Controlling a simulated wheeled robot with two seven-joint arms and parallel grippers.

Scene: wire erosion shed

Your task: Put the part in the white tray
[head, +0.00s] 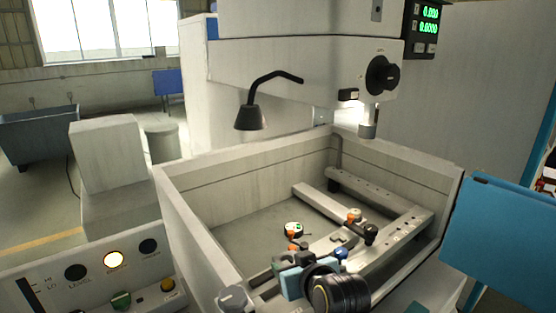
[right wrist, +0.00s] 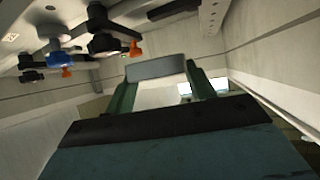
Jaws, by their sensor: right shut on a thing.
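My right gripper (head: 292,259) is low inside the grey machine tank, beside the clamping rails. In the right wrist view its two green fingers (right wrist: 160,84) are shut on a grey, block-like part (right wrist: 155,68), which lies across between the fingertips. In the head view the part cannot be made out clearly among the gripper and clamps. I cannot pick out a white tray with certainty in either view. A pale area shows between the fingers in the right wrist view, but I cannot tell what it is. My left gripper is not in view.
The tank wall (head: 240,170) surrounds the work area. Rails (head: 325,203) with clamps and orange and black knobs (head: 354,215) stand close to the right gripper. A small round white item (head: 293,229) lies on the tank floor. The machine head (head: 367,122) and a black lamp (head: 251,117) hang above.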

